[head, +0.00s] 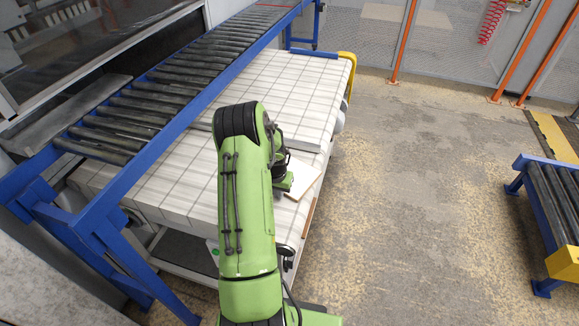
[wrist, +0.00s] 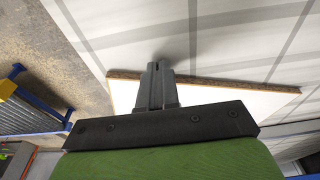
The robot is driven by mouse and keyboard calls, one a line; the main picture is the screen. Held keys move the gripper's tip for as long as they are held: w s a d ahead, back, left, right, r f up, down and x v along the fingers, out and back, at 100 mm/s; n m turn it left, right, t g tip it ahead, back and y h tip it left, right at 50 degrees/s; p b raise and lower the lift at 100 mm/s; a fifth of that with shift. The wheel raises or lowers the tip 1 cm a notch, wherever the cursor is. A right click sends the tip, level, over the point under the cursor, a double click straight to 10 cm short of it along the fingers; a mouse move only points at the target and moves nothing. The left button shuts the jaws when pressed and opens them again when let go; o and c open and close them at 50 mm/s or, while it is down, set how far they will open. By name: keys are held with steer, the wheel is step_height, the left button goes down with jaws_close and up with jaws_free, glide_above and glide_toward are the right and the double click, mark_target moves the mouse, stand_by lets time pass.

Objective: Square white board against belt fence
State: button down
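The white board (head: 306,180), with a brown edge, is at the right side of the white, grey-lined belt (head: 285,85). In the wrist view the board (wrist: 215,94) shows behind my gripper, its brown edge towards the belt surface (wrist: 245,35). My gripper (wrist: 158,68) has its two fingers close together, with no board visible between them. The fingertips overlap the board's brown edge in the picture; I cannot tell whether they touch it. In the head view my arm hides most of the gripper and part of the board. No part is clearly identifiable as the fence.
A blue-framed roller conveyor (head: 175,75) runs along the belt's left side. Another blue roller conveyor (head: 555,200) stands at the far right. Bare concrete floor (head: 425,170) lies open between. Mesh panels with orange posts (head: 403,40) stand at the back.

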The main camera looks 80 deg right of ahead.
steer(key=shift+s+d+r+b, duration=0.15)
steer(key=shift+d+b, duration=0.4)
steer(key=shift+d, duration=1.25)
steer(key=shift+s+d+f+b, duration=0.15)
steer(key=shift+d+b, duration=0.35)
steer(key=shift+d, duration=1.3)
steer(key=shift+r, duration=0.15)
steer(key=shift+w+a, duration=0.15)
steer(key=shift+a, duration=1.1)
step_height(320, 180, up, 7)
steer(key=p, duration=0.3)
